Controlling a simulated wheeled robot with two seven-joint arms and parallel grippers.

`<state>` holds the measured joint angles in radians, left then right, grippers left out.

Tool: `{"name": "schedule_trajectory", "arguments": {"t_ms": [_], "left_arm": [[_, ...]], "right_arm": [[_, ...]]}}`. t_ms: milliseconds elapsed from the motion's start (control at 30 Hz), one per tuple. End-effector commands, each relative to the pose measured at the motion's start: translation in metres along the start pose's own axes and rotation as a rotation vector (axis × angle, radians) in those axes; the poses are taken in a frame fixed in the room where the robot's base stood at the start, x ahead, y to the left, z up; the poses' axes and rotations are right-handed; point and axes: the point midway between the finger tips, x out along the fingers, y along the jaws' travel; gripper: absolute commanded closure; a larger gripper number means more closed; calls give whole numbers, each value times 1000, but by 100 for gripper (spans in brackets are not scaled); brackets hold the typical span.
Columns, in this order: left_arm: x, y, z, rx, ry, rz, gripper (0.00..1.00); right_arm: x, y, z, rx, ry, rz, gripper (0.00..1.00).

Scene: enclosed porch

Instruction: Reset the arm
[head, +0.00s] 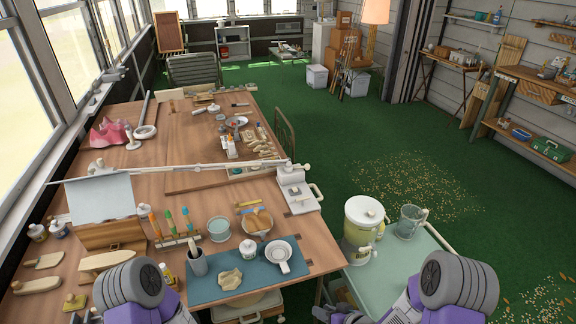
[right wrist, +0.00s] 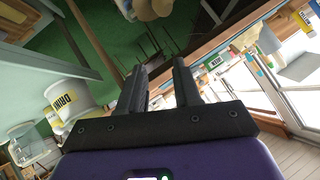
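My right gripper (right wrist: 161,72) shows in the right wrist view with two dark fingers apart and nothing between them. It is open and empty, beside the table edge, with the green floor beyond. In the head view my right arm (head: 458,282) comes in at the bottom right, near the side table; its fingers cannot be made out clearly there. My left arm (head: 135,285) shows at the bottom left, over the near end of the workbench. The left fingers are out of sight.
The wooden workbench (head: 180,185) is crowded with tools, jars and a blue mat (head: 215,288). A pale green side table (head: 385,280) holds a drink dispenser (head: 360,222) and a clear pitcher (head: 408,221).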

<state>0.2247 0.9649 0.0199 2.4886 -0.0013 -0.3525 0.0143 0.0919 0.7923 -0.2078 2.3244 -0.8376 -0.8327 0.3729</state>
Motion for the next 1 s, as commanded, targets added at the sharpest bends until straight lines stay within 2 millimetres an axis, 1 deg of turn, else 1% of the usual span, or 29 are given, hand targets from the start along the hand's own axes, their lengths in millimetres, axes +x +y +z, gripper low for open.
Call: {"name": "schedule_trajectory", "arguments": {"t_ms": [33,67,167,200,233,300,400,500,633,1000], "left_arm": [[0,0,1,0,-2,0,18],[0,0,1,0,-2,0,18],[0,0,1,0,-2,0,18],[0,0,1,0,-2,0,18],[0,0,1,0,-2,0,18],[0,0,1,0,-2,0,18],[0,0,1,0,-2,0,18],[0,0,1,0,-2,0,18],[0,0,1,0,-2,0,18],[0,0,1,0,-2,0,18]], "right_arm": [[1,4,14,36,-36,37,67],[2,7,23,55,-59,60,67],[0,13,61,139,-164,144,67],[-2,13,80,180,-218,177,67],[-4,13,94,212,-261,202,67],[-12,8,129,289,-370,251,67],[-25,-3,167,380,-501,292,67],[-35,-15,191,442,-593,310,67],[-42,-22,204,480,-644,319,67],[-42,-22,204,480,-644,319,67]]}}
